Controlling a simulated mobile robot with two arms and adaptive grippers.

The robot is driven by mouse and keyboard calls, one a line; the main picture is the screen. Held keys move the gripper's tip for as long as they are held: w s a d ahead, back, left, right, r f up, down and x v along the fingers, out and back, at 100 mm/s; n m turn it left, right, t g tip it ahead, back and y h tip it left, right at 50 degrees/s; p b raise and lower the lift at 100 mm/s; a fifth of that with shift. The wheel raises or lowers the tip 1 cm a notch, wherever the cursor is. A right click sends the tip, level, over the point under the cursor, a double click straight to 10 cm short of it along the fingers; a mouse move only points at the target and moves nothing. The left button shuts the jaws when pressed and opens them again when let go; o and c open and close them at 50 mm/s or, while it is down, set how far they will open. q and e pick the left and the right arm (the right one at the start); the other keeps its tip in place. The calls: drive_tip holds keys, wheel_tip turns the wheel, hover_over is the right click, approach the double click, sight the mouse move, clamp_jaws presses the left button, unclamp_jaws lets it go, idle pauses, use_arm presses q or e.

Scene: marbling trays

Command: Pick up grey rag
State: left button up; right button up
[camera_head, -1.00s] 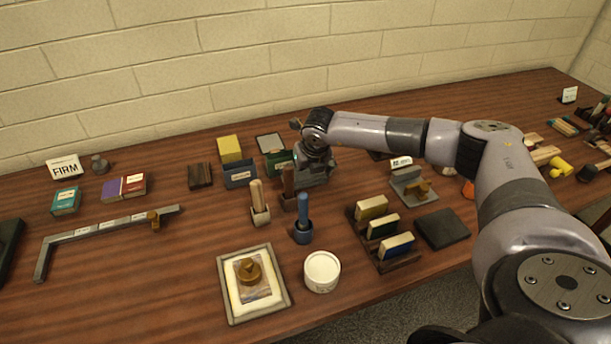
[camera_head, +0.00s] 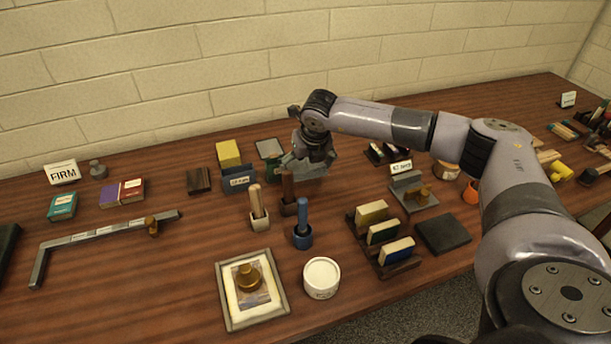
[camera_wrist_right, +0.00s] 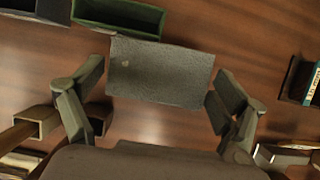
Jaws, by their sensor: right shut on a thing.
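The grey rag (camera_wrist_right: 160,72) shows in the right wrist view as a flat grey rectangle with a small pale spot. It lies between the two fingers of my right gripper (camera_wrist_right: 158,92), which is shut on it. In the head view my right gripper (camera_head: 308,163) is over the back middle of the table, with the rag (camera_head: 312,171) partly hidden under it. I cannot tell how far the rag is above the table. My left gripper is not in view.
A green box (camera_wrist_right: 120,14) is just beyond the rag. A blue-grey box (camera_head: 239,184) stands left of the gripper. Handled tools in holders (camera_head: 257,208) stand in front. A block rack (camera_head: 388,258) is front right.

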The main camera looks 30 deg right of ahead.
sight(305, 166)
wheel_tip(305, 166, up, 15)
drive_tip(key=b, duration=0.2)
drive_tip(key=shift+r, duration=0.15)
drive_tip(key=o, duration=0.6)
drive_tip(key=shift+c, duration=0.2)
drive_tip(key=c, duration=0.5)
drive_tip(key=shift+s+a, duration=0.1)
